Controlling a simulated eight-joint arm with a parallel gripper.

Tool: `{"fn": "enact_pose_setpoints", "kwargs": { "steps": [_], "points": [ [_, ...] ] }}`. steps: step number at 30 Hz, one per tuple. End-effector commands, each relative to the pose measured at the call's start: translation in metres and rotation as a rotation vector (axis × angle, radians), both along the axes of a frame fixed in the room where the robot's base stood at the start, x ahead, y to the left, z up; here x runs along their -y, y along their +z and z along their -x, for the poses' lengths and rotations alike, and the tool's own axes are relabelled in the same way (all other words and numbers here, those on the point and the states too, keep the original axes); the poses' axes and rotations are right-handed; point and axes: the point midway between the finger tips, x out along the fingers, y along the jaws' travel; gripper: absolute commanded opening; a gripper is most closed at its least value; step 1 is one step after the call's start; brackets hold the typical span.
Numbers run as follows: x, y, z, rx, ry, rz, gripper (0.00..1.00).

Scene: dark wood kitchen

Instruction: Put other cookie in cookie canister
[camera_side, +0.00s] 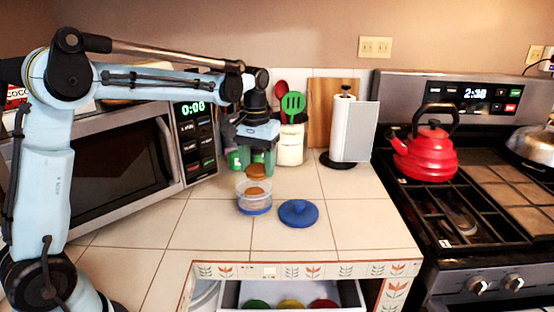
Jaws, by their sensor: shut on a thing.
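The cookie canister (242,203) is a small clear jar with a blue base, standing open on the tiled counter. One brown cookie (255,193) shows inside it. My gripper (258,164) points down right above the canister. It is shut on another brown cookie (257,171), which is at about the height of the canister's mouth. I cannot tell whether this cookie touches the rim. The blue lid (298,212) with its knob lies on the counter to the right of the canister.
A microwave (120,165) stands at the left. Behind are a utensil crock (290,145) and a paper towel roll (350,130). A stove with a red kettle (428,153) is at the right. An open drawer (290,292) is below the counter front. The counter right of the lid is clear.

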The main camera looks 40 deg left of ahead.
Motion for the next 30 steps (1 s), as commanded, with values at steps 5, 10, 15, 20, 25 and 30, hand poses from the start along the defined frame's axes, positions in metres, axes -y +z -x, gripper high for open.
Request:
{"fn": "enact_pose_setpoints", "kwargs": {
  "steps": [5, 10, 15, 20, 25, 30],
  "points": [
    [-0.037, -0.003, -0.023, 0.000, 0.089, 0.000, 0.27],
    [-0.052, -0.005, -0.031, 0.000, 0.125, 0.000, 0.27],
    [-0.055, -0.010, -0.033, 0.000, 0.131, 0.000, 0.27],
    [-0.054, -0.023, -0.033, 0.000, 0.130, 0.000, 0.27],
    [-0.054, -0.038, -0.032, 0.000, 0.130, 0.000, 0.27],
    [-0.054, -0.051, -0.032, 0.000, 0.129, 0.000, 0.27]
  ]
}}
